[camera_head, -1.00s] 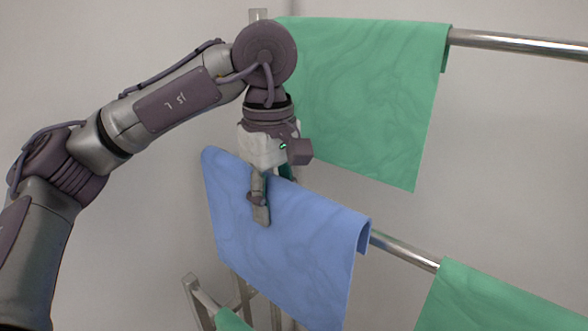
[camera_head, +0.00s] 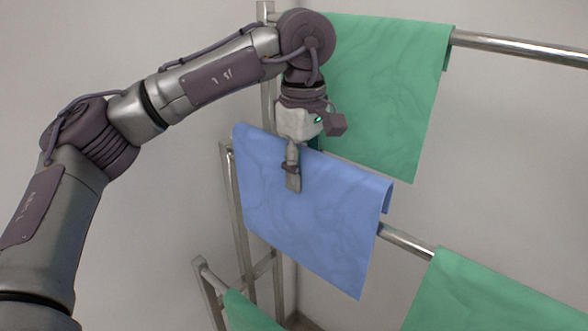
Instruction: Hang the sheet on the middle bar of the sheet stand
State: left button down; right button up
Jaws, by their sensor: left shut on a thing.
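The blue sheet (camera_head: 305,225) hangs folded from my left gripper (camera_head: 293,178), which is shut on its top edge. A short back flap shows at the sheet's right end. The middle bar (camera_head: 407,240) of the stand comes out from behind the sheet's right side, lower than the sheet's top fold. The rest of the bar behind the sheet is hidden, so I cannot tell whether it runs between the two layers. One finger shows in front of the sheet; the other is mostly hidden. My right gripper is not in view.
A green sheet (camera_head: 385,95) hangs on the top bar (camera_head: 515,46), behind my left gripper. Another green sheet (camera_head: 480,295) hangs at the lower right, and part of a third (camera_head: 248,312) shows at the bottom left. Stand posts (camera_head: 240,215) rise left of the blue sheet.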

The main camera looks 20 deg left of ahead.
pick_arm(q)
jog(key=shift+w+d, duration=0.15)
jog(key=shift+w, duration=0.2)
notch_tip(320, 180, down, 2)
jog(key=shift+b, duration=0.7)
notch_tip(320, 180, down, 2)
jog(key=shift+b, duration=0.75)
jog(key=shift+f+b, duration=1.1)
jog(key=shift+f, duration=0.45)
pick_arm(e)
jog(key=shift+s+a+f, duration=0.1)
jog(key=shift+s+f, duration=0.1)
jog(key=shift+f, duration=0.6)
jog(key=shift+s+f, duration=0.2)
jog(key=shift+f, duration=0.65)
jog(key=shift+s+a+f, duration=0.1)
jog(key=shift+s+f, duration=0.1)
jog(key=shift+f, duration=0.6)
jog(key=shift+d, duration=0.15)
pick_arm(q)
jog(key=c, duration=0.6)
grip_release()
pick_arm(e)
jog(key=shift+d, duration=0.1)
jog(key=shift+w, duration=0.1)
